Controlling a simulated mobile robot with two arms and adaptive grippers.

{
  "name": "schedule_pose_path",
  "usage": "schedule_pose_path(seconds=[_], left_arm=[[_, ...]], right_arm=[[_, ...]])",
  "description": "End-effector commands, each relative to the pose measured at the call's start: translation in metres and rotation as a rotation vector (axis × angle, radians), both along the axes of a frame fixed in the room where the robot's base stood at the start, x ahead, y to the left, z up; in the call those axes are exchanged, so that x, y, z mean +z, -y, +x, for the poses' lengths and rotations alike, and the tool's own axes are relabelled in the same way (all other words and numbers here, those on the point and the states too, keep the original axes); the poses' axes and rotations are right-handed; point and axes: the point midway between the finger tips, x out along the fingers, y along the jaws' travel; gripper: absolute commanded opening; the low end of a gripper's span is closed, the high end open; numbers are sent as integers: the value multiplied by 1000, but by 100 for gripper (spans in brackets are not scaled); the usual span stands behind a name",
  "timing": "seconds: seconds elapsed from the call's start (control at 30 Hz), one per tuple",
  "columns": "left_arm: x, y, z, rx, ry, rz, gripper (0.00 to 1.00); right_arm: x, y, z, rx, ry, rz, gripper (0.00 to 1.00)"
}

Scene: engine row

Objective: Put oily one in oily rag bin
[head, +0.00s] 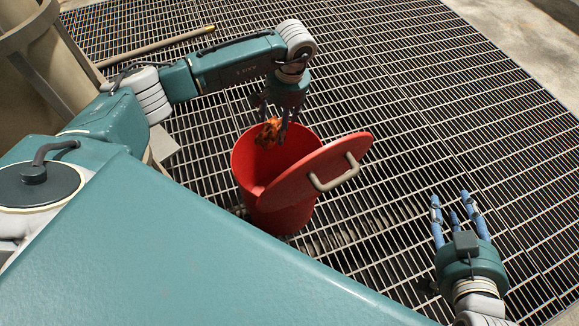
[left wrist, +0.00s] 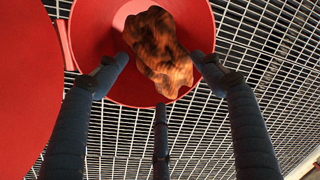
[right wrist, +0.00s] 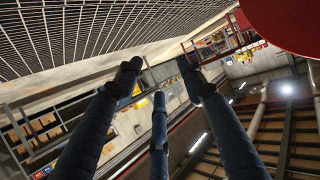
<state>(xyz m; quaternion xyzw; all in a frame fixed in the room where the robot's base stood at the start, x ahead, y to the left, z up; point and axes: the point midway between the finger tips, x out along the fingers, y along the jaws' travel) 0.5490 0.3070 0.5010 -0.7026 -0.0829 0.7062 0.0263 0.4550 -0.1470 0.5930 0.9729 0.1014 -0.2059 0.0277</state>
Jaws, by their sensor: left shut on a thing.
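An orange rag with dark stains (head: 268,132) hangs from my left gripper (head: 275,112), over the mouth of a red bin (head: 272,215). In the left wrist view the rag (left wrist: 160,50) is between the fingertips, with the bin's opening (left wrist: 90,30) behind it. My left gripper is shut on the rag. The bin's red lid (head: 310,172), with a pale handle, stands tilted open at the bin's right side. My right gripper (head: 456,205) is open and empty, to the right of the bin, its fingers spread apart in the right wrist view (right wrist: 160,75).
The floor is a metal grating (head: 420,110), clear around the bin. A long tan pole (head: 155,46) lies at the upper left, near a large beige cylinder (head: 40,50). A pale concrete edge (head: 520,40) runs along the upper right.

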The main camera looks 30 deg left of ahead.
Motion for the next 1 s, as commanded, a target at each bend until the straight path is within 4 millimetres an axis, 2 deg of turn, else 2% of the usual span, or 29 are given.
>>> schedule_pose_path(seconds=[0.5,1.0], left_arm=[[-21,1,0,0,-1,-1,42],[-41,1,0,0,-1,-1,42]], right_arm=[[68,-16,26,20,314,77,40],[143,-25,25,39,631,160,40]])
